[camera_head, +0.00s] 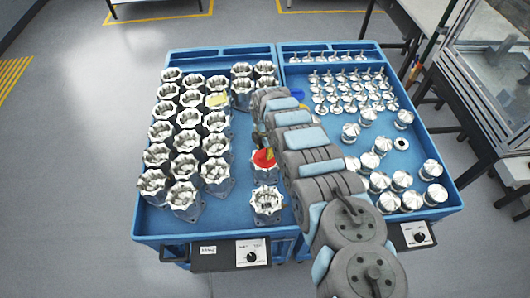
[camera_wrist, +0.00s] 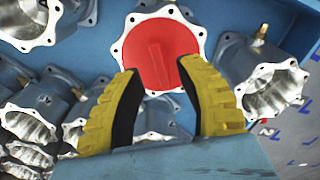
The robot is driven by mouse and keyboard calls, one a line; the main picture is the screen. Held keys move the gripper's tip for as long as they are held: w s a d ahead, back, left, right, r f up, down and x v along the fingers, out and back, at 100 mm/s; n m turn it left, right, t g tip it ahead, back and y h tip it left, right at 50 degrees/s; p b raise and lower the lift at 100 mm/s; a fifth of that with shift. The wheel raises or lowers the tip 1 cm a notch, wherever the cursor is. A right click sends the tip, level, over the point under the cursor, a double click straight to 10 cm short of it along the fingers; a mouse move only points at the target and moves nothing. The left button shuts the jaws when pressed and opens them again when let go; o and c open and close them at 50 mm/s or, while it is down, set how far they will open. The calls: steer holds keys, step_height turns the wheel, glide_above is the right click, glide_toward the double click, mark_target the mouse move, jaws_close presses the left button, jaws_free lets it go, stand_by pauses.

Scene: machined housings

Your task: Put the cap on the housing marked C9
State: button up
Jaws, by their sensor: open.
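A red cap (camera_wrist: 162,52) sits in the mouth of a housing (camera_wrist: 122,52) with a pale bolted flange, upper centre of the wrist view. In the head view the red cap (camera_head: 264,159) is on a housing (camera_head: 266,175) in the left tray's right column, partly hidden by my arm. My gripper (camera_wrist: 160,68) is open, its yellow fingers spread either side of the cap's lower part in the wrist view. I cannot tell if they touch it. In the head view my gripper (camera_head: 264,148) is over that housing, mostly hidden. I see no readable C9 mark.
Several open housings fill the blue left tray (camera_head: 225,222); one (camera_head: 267,203) stands just in front of the capped one. The right tray (camera_head: 440,165) holds several shiny metal parts (camera_head: 382,145). Housings crowd the gripper closely.

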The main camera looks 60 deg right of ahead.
step_height(320, 180, up, 9)
steer(key=shift+r, duration=0.2)
stand_by(0.7)
stand_by(0.6)
